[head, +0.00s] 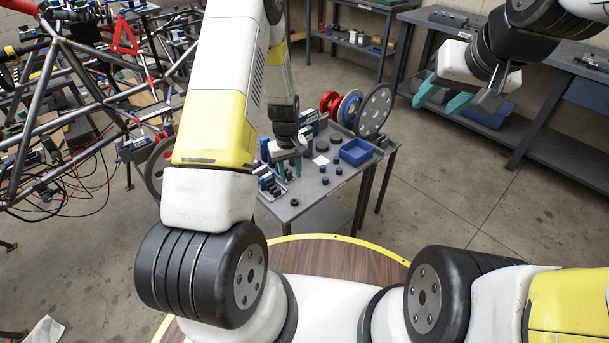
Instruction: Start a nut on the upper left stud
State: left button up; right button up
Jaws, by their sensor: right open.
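My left gripper (287,157) hangs over the left part of the small grey work table (343,194), fingers downward among small parts. Its fingertips are small and partly lost against those parts, so I cannot tell whether it is open or holds anything. My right gripper (441,97) is raised at the upper right, its teal fingers apart and empty, far from the table. A small dark ring (294,202), possibly a nut, lies near the table's front edge. Small blue pieces (323,181) lie on the tabletop. I cannot make out the upper left stud.
The tube chassis (60,110) stands at the left with loose cables below. A perforated disc (375,111) stands at the table's back right, near a blue bin (356,152). A long bench (560,65) runs along the right. The floor between table and bench is clear.

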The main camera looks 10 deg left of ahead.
pick_arm(q)
send_over(294, 198)
jog(key=s, duration=0.1)
jog(key=shift+g, duration=0.3)
notch_tip(294, 198, down, 6)
jog(key=shift+s+d+f, duration=0.1)
jog(key=shift+d+f, duration=0.05)
jog(key=shift+f, duration=3.4)
pick_arm(e)
jog(key=s, duration=0.6)
jog(key=shift+a+g+y, duration=0.15)
jog(key=shift+g+y, duration=0.15)
jog(key=shift+g, duration=0.1)
pick_arm(q)
grip_shut()
